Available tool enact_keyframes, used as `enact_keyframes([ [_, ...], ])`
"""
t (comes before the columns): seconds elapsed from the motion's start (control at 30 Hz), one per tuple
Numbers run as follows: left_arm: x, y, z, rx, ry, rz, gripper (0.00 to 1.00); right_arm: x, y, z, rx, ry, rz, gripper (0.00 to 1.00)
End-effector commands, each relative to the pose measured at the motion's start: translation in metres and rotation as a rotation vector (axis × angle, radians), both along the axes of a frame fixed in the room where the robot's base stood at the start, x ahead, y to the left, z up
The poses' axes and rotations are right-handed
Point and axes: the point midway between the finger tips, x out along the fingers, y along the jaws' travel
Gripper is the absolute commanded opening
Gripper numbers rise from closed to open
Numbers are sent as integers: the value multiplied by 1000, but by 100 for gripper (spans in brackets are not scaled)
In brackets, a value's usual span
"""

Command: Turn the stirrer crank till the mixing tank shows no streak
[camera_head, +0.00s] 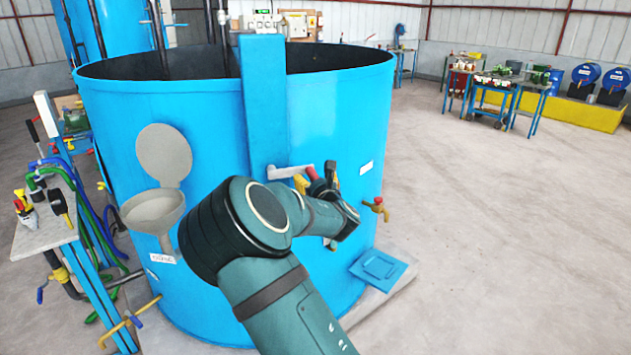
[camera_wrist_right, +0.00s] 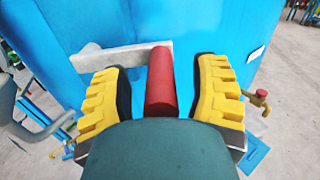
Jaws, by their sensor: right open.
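The blue mixing tank (camera_head: 320,120) stands in the middle of the head view, its top open. The stirrer crank has a grey arm (camera_head: 290,171) on the tank's front and a red handle (camera_head: 312,173). In the right wrist view the red handle (camera_wrist_right: 161,82) lies between the yellow fingers of my right gripper (camera_wrist_right: 161,90). The gripper is open, with a gap on both sides of the handle. The crank arm (camera_wrist_right: 105,56) points left from the handle there. The tank's contents are hidden, so I cannot see any streak. My left gripper is not in view.
A grey funnel with a raised lid (camera_head: 164,155) is on the tank's left front. A brass tap (camera_head: 376,207) sticks out at its right. A side table (camera_head: 42,235) with hoses stands at left. The floor (camera_head: 480,220) at right is clear.

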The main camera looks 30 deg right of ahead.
Motion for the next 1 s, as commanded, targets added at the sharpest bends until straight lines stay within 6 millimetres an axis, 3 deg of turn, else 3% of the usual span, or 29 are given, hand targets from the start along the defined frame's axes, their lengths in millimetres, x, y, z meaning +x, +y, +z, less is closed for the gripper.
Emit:
enact_keyframes([
  [0.17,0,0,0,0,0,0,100,-12,5,0,1,1,0,60],
  [0.7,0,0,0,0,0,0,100,-102,33,0,0,0,1,60],
  [1.0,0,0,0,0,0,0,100,-114,36,0,-1,-2,1,60],
])
